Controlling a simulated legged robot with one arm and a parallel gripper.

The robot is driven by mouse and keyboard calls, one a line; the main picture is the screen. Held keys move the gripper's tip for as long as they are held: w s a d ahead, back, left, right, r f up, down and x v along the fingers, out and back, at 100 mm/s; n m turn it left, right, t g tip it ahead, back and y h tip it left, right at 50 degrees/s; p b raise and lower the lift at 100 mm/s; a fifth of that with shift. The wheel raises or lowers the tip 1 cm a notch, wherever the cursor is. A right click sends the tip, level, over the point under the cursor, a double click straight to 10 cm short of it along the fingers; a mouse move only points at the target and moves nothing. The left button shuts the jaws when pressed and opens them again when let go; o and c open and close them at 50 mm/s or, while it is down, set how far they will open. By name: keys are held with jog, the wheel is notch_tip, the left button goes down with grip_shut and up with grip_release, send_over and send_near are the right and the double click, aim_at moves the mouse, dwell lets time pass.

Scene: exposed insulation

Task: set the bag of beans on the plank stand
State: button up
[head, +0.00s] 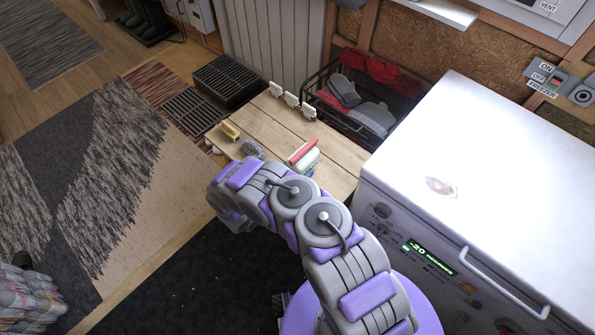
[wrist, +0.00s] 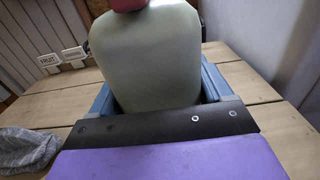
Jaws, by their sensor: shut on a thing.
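The bag of beans looks like a pale green pack (wrist: 146,55) with a red strip along its top. In the wrist view it fills the space between the blue fingers of my gripper (wrist: 160,88), which is shut on it. In the head view the bag (head: 305,157) shows just beyond my arm, over the front right part of the plank stand (head: 262,128). The stand is a low top of pale wooden planks. The bag's underside is hidden, so I cannot tell whether it touches the planks.
On the stand are a grey crumpled cloth (head: 253,149), a yellow item (head: 230,131) and small white label signs (head: 291,99) at the back. A dark basket (head: 320,101) with red and grey things stands behind. A white freezer (head: 470,150) rises on the right.

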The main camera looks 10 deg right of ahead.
jog(key=shift+w+d+f, duration=0.1)
jog(key=shift+w, duration=1.15)
notch_tip(320, 180, down, 4)
jog(key=shift+r+b, duration=0.25)
jog(key=shift+b, duration=0.7)
jog(key=o, duration=1.5)
jog(key=shift+s, duration=0.15)
jog(key=p+v, duration=0.2)
jog(key=v, duration=1)
jog(key=shift+p, duration=0.4)
